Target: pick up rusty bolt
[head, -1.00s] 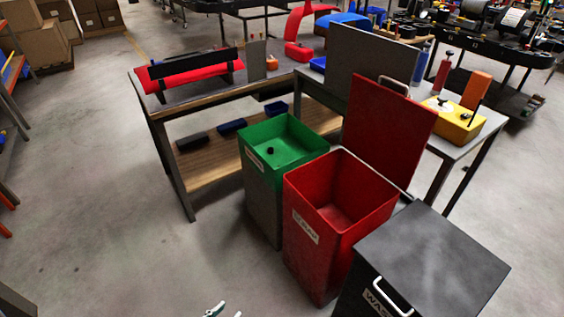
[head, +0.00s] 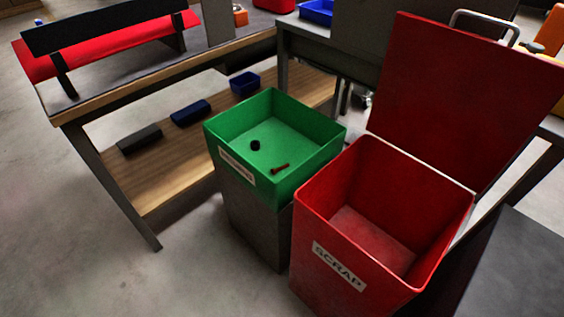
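The rusty bolt (head: 280,169) is a small reddish-brown bolt lying on the floor of the green tray (head: 234,131), towards its near right side. A small dark round part (head: 255,145) lies in the same tray, to the left of the bolt and apart from it. The green tray sits on top of a grey stand. Neither of my grippers shows in the head view now.
An open red scrap bin (head: 322,222) with its lid (head: 455,95) raised stands right of the green tray. A dark bin (head: 510,270) is at the lower right. A workbench (head: 160,85) stands behind on the left. Bare floor lies at lower left.

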